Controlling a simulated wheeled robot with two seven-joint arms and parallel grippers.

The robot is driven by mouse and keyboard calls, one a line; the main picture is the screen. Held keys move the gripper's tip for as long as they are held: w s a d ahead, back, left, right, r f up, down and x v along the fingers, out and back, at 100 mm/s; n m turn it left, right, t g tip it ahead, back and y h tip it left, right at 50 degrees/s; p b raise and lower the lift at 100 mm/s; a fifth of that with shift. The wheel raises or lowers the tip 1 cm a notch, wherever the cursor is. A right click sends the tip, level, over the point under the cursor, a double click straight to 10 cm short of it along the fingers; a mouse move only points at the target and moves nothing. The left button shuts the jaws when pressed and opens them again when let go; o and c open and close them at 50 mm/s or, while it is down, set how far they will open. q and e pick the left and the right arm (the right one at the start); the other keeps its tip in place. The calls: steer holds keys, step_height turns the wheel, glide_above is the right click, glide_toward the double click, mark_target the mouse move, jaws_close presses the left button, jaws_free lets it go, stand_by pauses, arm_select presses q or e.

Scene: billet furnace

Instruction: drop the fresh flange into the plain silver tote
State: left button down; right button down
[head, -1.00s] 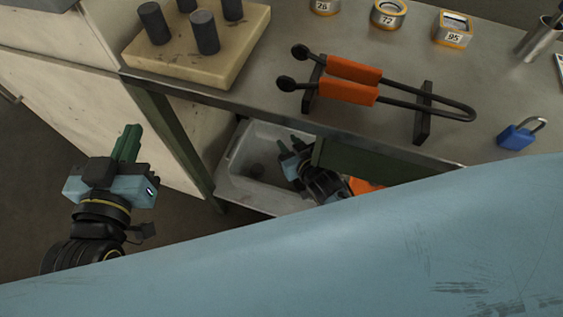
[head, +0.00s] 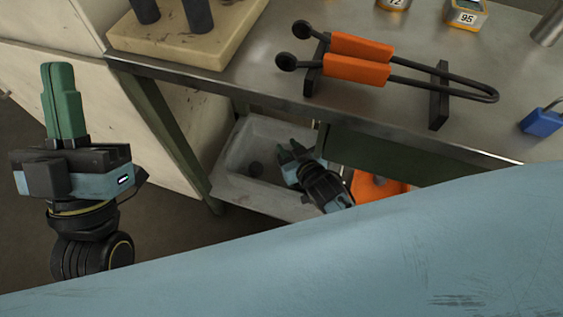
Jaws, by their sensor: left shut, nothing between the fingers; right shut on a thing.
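The plain silver tote (head: 234,186) is a grey open box below the bench. My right gripper (head: 292,148) is over the tote's right part, fingers pointing up and left in the picture. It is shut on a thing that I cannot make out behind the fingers. No flange can be clearly recognised. My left gripper (head: 60,95) is at the left, away from the tote, with its green fingers upright and together, empty.
The steel bench (head: 270,85) overhangs the tote's far side. Orange-handled tongs (head: 360,60) rest on black stands, near a blue padlock (head: 543,121). Dark billets (head: 198,14) stand on a pale block (head: 165,45). An orange container (head: 372,188) is right of the tote.

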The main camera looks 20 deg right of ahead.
arm_select(q)
steer(key=shift+s+r+t, duration=0.2)
steer(key=shift+s+t, duration=0.1)
arm_select(e)
steer(key=shift+f, duration=0.15)
arm_select(q)
steer(key=shift+a, duration=0.1)
arm_select(e)
steer(key=c, duration=1.1)
jaws_free()
steer(key=shift+o, duration=0.2)
steer(key=shift+f, duration=0.1)
